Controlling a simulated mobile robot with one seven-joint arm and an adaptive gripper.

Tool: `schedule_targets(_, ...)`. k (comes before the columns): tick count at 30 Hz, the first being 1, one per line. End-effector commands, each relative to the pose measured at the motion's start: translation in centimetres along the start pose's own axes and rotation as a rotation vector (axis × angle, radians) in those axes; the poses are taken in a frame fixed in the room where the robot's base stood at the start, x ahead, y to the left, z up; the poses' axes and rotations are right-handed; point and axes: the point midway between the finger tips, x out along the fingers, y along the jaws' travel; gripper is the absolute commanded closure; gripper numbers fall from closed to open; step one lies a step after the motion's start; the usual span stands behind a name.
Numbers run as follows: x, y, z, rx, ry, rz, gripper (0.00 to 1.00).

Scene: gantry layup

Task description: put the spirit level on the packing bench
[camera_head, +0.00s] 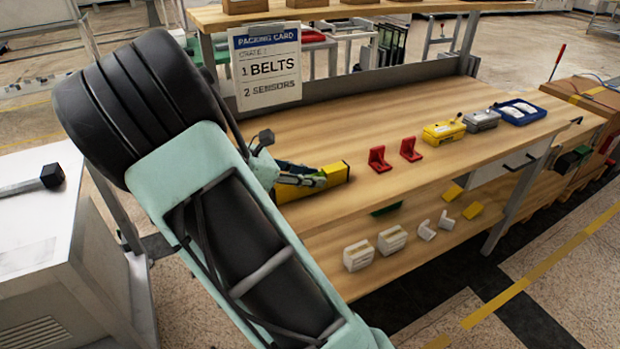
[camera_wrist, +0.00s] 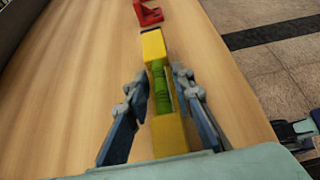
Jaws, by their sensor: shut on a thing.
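The yellow spirit level (camera_head: 336,174) is in my gripper (camera_head: 303,177), over the front left part of the packing bench (camera_head: 335,125). In the wrist view the spirit level (camera_wrist: 154,47) runs lengthwise between the two fingers of my gripper (camera_wrist: 162,85), with a green section between them. My gripper is shut on it. The level lies low over the wooden top; I cannot tell whether it touches. My arm hides the bench's left end in the head view.
Two red brackets (camera_head: 380,158) (camera_head: 410,149) stand right of the level. A yellow case (camera_head: 443,132), a grey case (camera_head: 482,120) and a blue tray (camera_head: 521,112) are farther right. A packing card (camera_head: 265,66) hangs at the back.

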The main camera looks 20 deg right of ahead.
Motion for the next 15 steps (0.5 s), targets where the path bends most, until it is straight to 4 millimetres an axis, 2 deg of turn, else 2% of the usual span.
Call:
schedule_targets(8, 0.07, 0.00, -0.07, 0.001, -0.001, -0.001, 1.00)
schedule_targets(9, 0.04, 0.00, -0.08, 0.001, 0.000, 0.000, 0.74)
schedule_targets(12, 0.03, 0.00, -0.07, 0.001, 0.000, 0.000, 0.63)
schedule_targets(15, 0.03, 0.00, -0.07, 0.001, 0.000, 0.000, 0.61)
